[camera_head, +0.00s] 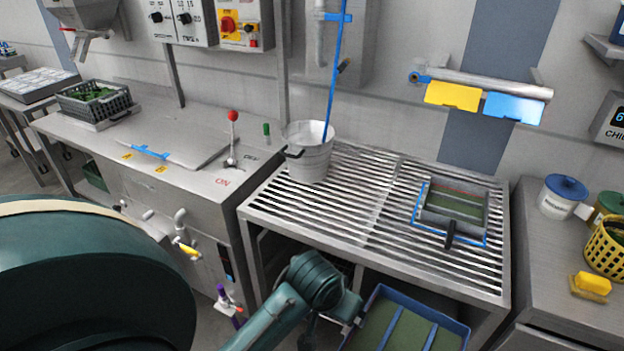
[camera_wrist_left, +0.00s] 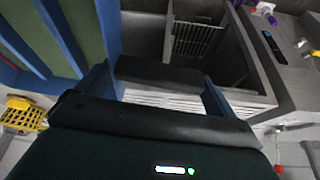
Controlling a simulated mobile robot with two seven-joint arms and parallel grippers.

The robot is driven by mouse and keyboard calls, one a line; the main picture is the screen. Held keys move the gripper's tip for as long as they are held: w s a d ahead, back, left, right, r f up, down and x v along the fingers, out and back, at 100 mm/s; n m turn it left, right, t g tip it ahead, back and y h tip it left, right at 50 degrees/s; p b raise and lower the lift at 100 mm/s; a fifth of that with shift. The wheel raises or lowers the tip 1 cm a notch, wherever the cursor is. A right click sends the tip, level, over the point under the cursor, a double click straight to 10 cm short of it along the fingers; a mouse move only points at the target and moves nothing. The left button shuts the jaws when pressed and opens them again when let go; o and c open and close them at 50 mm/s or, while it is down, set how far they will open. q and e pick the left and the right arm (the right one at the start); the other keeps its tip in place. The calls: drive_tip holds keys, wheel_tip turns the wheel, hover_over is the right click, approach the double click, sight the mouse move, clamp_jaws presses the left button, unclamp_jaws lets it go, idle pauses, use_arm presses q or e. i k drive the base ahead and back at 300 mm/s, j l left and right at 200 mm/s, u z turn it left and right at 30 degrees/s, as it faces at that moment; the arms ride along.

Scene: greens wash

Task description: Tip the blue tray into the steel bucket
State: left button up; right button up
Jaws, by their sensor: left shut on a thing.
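The blue tray (camera_head: 462,331) is at the bottom of the head view, in front of the slatted table and cut off by the frame edge. It has a blue rim, blue strips and green between them. It also fills the upper left of the left wrist view (camera_wrist_left: 62,36). My left gripper (camera_head: 352,306) is shut on the tray's left side; the exact contact is hard to see. The steel bucket (camera_head: 312,160) stands upright on the slatted table's left part, behind and left of the tray and apart from it. Its inside bottom is hidden. My right gripper is not in view.
A blue rod or hose (camera_head: 333,75) runs down into the bucket. A grey framed tray (camera_head: 478,190) with a dark handle sits on the right of the slatted table (camera_head: 375,215). A red-knobbed lever (camera_head: 233,135) stands left of the bucket. The slats between bucket and framed tray are clear.

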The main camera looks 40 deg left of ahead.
sight(307, 159)
drive_tip(key=j+z, duration=0.15)
drive_tip(key=j, duration=0.45)
drive_tip(key=j+z, duration=0.2)
drive_tip(key=j, duration=0.45)
drive_tip(key=j+z, duration=0.15)
drive_tip(key=j, duration=0.45)
drive_tip(key=j+z, duration=0.2)
drive_tip(key=j, duration=0.4)
drive_tip(key=k+j+z, duration=0.15)
drive_tip(key=j, duration=0.45)
